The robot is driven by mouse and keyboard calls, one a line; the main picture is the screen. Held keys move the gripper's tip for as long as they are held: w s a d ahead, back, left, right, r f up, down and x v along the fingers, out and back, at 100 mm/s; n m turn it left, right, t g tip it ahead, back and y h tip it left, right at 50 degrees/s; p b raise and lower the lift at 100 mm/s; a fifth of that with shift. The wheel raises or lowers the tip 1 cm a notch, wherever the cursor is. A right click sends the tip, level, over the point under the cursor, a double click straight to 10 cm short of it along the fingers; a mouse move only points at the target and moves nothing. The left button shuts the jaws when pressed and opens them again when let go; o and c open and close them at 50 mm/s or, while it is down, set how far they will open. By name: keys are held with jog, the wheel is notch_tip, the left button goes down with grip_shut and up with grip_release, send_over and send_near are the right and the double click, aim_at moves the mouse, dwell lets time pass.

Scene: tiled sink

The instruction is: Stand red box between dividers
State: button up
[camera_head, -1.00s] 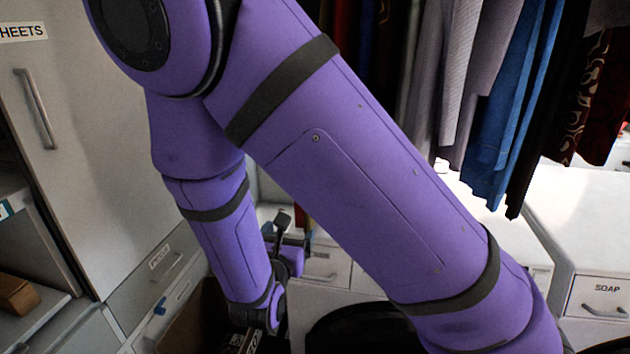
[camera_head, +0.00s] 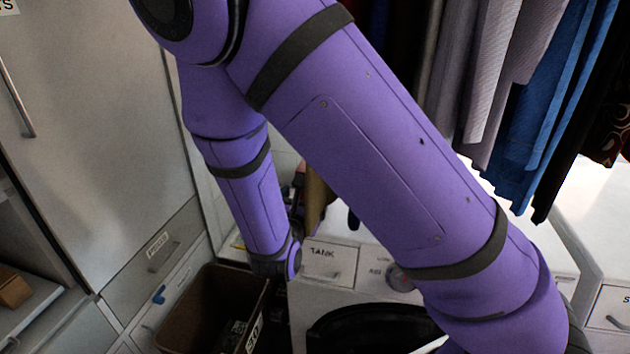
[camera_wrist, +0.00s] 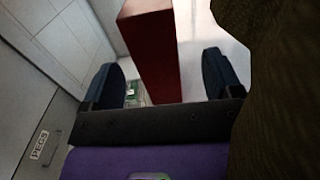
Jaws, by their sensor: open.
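In the wrist view the red box (camera_wrist: 152,50) stands between the two dark blue fingers of my gripper (camera_wrist: 161,76). The fingers are open, with a visible gap on both sides of the box. The picture does not show how deep the box sits between them. In the head view my own forearm covers most of the gripper and I cannot make out the red box. I cannot pick out the dividers in either view.
A brown bin (camera_head: 190,315) with items inside stands below my wrist. A white washer-like unit with a TANK drawer (camera_head: 329,262) is beside it. Clothes (camera_head: 545,110) hang at right. A dark brown textured thing (camera_wrist: 285,80) fills the wrist view's right side.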

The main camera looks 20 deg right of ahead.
jog(key=x, duration=0.6)
jog(key=shift+w, duration=0.45)
jog(key=shift+f, duration=0.1)
jog(key=c, duration=1.3)
